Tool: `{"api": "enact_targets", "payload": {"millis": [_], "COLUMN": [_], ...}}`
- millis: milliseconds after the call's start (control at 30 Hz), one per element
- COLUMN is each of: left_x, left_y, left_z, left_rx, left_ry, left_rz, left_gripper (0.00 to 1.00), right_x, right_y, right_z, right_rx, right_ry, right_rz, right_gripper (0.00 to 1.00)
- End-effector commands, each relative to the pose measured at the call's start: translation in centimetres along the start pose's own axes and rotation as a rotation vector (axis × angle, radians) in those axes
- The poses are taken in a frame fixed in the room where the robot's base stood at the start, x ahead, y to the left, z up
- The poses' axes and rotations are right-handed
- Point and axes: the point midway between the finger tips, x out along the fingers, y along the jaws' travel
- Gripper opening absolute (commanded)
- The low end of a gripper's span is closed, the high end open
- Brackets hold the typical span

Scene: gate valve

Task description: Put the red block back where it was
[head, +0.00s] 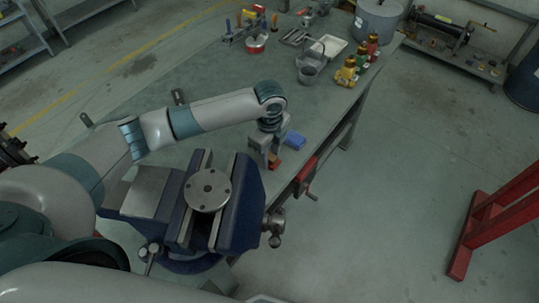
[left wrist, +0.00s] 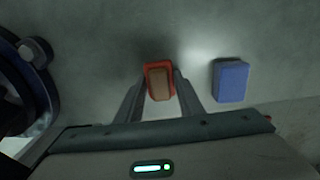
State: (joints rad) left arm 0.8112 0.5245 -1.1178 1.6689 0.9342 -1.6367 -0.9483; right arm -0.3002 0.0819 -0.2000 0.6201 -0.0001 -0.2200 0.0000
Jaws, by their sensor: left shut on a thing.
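The red block (left wrist: 158,81) is between the fingertips of my left gripper (left wrist: 160,84) in the left wrist view, and the gripper is shut on it. Its upper face looks brownish. In the head view the red block (head: 274,162) shows below my left gripper (head: 266,157), just behind the vise. I cannot tell whether the block touches the bench top. A blue block (head: 295,141) lies on the bench to the right of the gripper. It also shows in the left wrist view (left wrist: 230,81), apart from the fingers. My right gripper is not in view.
A blue vise (head: 240,210) with a round grey flange (head: 208,190) stands at the near end of the bench (head: 215,75). The bench's right edge is close to the blue block.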

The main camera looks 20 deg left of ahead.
Motion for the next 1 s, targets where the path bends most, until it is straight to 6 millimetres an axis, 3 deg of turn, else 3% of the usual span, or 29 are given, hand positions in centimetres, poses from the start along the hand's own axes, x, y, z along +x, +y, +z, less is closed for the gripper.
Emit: {"api": "enact_targets", "payload": {"millis": [33, 100, 567, 767, 1000], "left_x": [0.1, 0.1, -0.4, -2.4, -6.5], "left_y": [0.0, 0.0, -0.1, -0.1, -0.2], "left_z": [0.0, 0.0, 0.0, 0.0, 0.0], "left_rx": [0.000, 0.000, 0.000, 0.000, 0.002], "left_ry": [0.000, 0.000, 0.000, 0.001, 0.001], "left_rz": [0.001, 0.000, -0.002, -0.004, -0.005], "left_gripper": [0.36, 0.53, 0.53, 0.53, 0.53], "right_x": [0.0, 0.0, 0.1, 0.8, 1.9], "right_y": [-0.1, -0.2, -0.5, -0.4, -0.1], "right_z": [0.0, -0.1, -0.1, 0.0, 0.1], "right_rx": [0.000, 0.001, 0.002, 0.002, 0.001], "right_ry": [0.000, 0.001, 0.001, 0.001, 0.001], "right_rz": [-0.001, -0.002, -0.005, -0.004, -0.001], "right_gripper": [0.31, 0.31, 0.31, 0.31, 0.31]}}
